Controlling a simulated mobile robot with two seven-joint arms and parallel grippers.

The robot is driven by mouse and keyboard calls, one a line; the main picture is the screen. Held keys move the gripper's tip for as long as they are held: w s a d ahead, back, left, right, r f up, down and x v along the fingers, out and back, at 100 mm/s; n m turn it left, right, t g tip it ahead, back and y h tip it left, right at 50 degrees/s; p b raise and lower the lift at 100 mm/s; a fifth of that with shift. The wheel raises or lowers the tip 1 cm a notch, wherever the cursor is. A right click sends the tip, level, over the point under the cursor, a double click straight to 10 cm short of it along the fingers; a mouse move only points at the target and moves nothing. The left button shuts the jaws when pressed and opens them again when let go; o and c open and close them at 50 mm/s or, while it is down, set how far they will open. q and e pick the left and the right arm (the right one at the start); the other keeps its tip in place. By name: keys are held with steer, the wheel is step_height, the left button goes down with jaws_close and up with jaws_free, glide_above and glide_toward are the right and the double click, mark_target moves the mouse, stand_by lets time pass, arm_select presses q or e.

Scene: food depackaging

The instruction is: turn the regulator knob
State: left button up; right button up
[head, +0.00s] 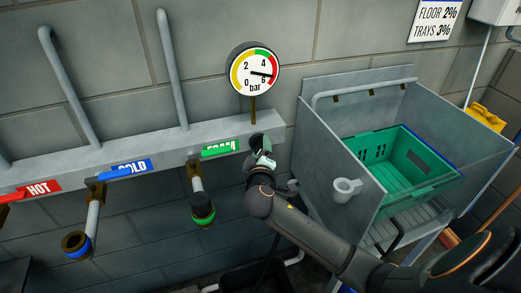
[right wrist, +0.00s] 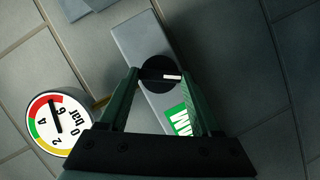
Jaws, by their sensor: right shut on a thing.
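The regulator knob (head: 256,139) is a dark round knob at the right end of the grey wall manifold, under the gauge. In the right wrist view the knob (right wrist: 158,70) is black with a white mark pointing right. My right gripper (head: 262,158) is at the knob, and the wrist view shows its two fingers on either side of it, shut on it. The pressure gauge (head: 253,71) stands above the manifold; its needle points right, near 6 in the red zone. The gauge also shows in the wrist view (right wrist: 56,122). My left gripper is not in view.
The manifold (head: 120,150) carries red HOT, blue COLD and green FOAM labels with valves below. A metal sink stand (head: 335,125) with a green crate (head: 440,190) is close on the right, a white cup-like holder (head: 345,188) on its side.

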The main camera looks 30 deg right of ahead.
steer(key=shift+f+n+t+h+b, duration=0.3)
steer(key=shift+n+h, duration=0.3)
steer(key=shift+n, duration=0.5)
steer(key=n+t+h+b, duration=0.1)
steer(key=n, duration=0.2)
steer(key=shift+a+f, duration=0.1)
steer(key=shift+f, duration=0.05)
steer(key=n+t+b, duration=0.1)
steer(key=n, duration=0.1)
steer(key=n+b, duration=0.1)
steer(key=n, duration=0.1)
steer(key=n+t+b, duration=0.1)
steer(key=n, duration=0.1)
steer(key=shift+f+n+t+h, duration=0.25)
steer(key=shift+n+t+h, duration=0.05)
steer(key=shift+n, duration=0.1)
steer(key=n+t+b, duration=0.1)
steer(key=n, duration=0.2)
steer(key=shift+y, duration=0.4)
steer(key=shift+d+n+t+y+b, duration=0.15)
steer(key=shift+n+t+b, duration=0.15)
steer(key=shift+n, duration=0.4)
steer(key=shift+d+n+t+y+b, duration=0.1)
steer(key=shift+n+t+y+b, duration=0.15)
steer(key=shift+n, duration=0.95)
